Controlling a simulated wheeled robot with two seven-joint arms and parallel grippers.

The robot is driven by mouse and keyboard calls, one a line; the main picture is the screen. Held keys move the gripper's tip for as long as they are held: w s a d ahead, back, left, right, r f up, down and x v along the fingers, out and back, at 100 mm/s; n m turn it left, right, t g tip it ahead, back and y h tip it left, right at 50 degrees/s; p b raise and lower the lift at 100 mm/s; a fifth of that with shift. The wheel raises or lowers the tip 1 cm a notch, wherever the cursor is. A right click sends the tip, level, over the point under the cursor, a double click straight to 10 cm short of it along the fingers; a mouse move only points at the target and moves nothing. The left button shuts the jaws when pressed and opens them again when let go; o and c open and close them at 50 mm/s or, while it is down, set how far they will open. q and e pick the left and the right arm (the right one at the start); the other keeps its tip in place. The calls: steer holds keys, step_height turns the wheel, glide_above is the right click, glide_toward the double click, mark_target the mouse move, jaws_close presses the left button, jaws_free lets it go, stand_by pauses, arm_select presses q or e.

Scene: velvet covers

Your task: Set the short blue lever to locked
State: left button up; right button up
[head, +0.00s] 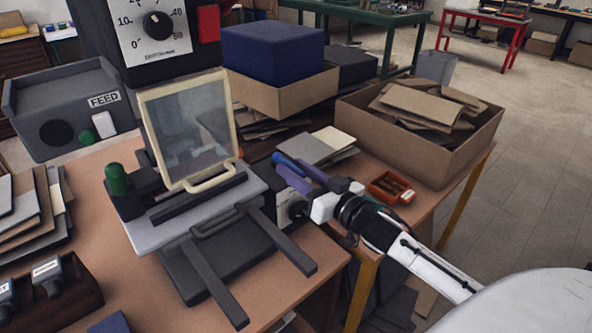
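My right gripper (287,163) reaches in from the lower right to the right side of the press-like machine (150,235). Its violet-blue fingers point left, beside a dark box with a white dial face (297,209). A brighter blue, rounded piece (283,158) shows at the fingertips. It may be the short blue lever's handle, but I cannot tell it surely from a finger. Whether the fingers grip it is unclear, and no locked marking is readable. My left gripper is not in view.
A clear framed guard (188,130) stands on the machine, with a green knob (117,180) at its left. A red tray (391,188) and a cardboard box of offcuts (428,155) lie right of my gripper. Stacked boards (32,205) are at the left.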

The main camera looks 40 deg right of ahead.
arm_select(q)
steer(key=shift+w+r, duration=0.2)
arm_select(e)
jaws_close()
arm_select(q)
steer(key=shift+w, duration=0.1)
